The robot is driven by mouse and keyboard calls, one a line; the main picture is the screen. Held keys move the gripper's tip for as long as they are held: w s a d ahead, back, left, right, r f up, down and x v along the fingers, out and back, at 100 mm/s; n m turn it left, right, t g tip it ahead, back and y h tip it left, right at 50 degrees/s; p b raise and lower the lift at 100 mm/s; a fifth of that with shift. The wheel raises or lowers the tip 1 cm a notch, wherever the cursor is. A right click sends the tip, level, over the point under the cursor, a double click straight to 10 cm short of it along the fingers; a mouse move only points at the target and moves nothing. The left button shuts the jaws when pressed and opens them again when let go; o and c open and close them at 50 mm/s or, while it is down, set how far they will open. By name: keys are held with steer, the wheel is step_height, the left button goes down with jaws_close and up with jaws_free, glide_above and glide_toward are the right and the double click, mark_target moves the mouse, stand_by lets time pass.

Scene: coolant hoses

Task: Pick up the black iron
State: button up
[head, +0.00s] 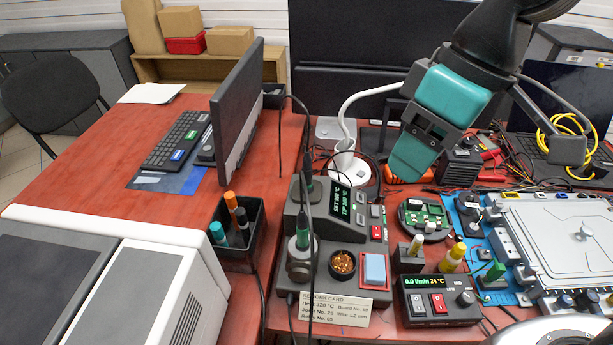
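A dark soldering station (345,228) stands on the red bench with a lit green display. One iron (304,232) stands upright in the front holder, with a green grip and a dark cable rising from it. Another slim handle (307,172), dark with some green, stands behind it at the station's back left. I cannot tell for sure which of them is the black iron. My gripper (409,165), dark with teal panels, hangs above the bench to the right of the station, apart from both handles. Its fingertips are not clear, and no held object shows.
A pen box (240,238) stands left of the station, and a monitor (239,108) behind that. A white lamp (347,165) rises behind the station. Right are a small control box (438,300), bottles, a blue mat and a metal plate (570,235). Cables hang over the station.

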steer(key=w+a+r+n+h, duration=0.1)
steer(key=w+a+n+h, duration=0.2)
steer(key=w, duration=0.6)
steer(key=n, duration=0.4)
glide_above(307, 168)
steer(key=w, duration=0.1)
steer(key=f, duration=0.1)
step_height(307, 168, down, 12)
steer(key=shift+r+p, duration=0.25)
steer(key=shift+p, duration=0.05)
steer(key=shift+s+f+p, duration=0.1)
steer(key=shift+f+p, duration=0.4)
steer(key=shift+f, duration=2.15)
jaws_close()
